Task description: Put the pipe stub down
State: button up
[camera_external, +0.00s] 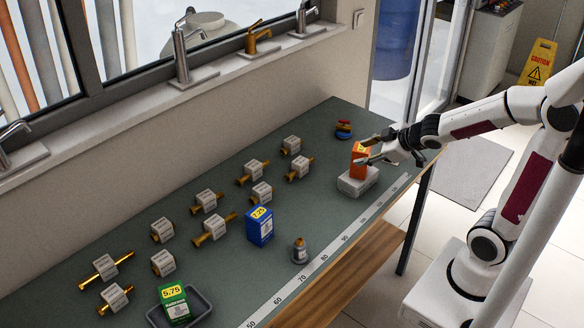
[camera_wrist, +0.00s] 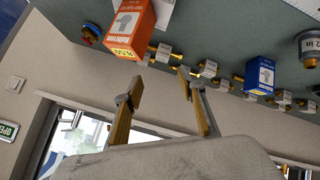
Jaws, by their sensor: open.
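My gripper (camera_external: 364,150) is open, at the orange box (camera_external: 360,152) in the external view. In the wrist view its two fingers (camera_wrist: 160,79) stand apart with nothing between them, and the orange box (camera_wrist: 137,28) is beyond them at upper left. The orange box stands on a white block (camera_external: 357,183). A short stub-like piece (camera_external: 299,250) stands upright on a round grey base near the ruler; it looks like the "2 in" piece (camera_wrist: 309,48) in the wrist view. Several brass pipe pieces with white tags (camera_external: 209,201) lie on the table. I cannot tell which is the pipe stub.
A blue box (camera_external: 260,226) stands mid-table. A green box (camera_external: 174,303) stands in a dark tray (camera_external: 203,297) at the front. A small red, blue and yellow thing (camera_external: 343,130) lies at the far end. A ruler strip (camera_external: 335,254) runs along the table's right edge.

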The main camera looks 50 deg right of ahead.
jog(key=s+a+r+m+g, duration=0.1)
jog(key=s+a+m+g, duration=0.1)
jog(key=s, duration=0.8)
jog(key=s+a+r+m+g, duration=0.2)
jog(key=s+m, duration=0.1)
jog(key=s, duration=0.8)
jog(key=shift+s+a+m+y, duration=0.25)
jog(key=shift+a+m+y, duration=0.05)
jog(key=shift+y, duration=0.1)
jog(key=shift+r, duration=0.1)
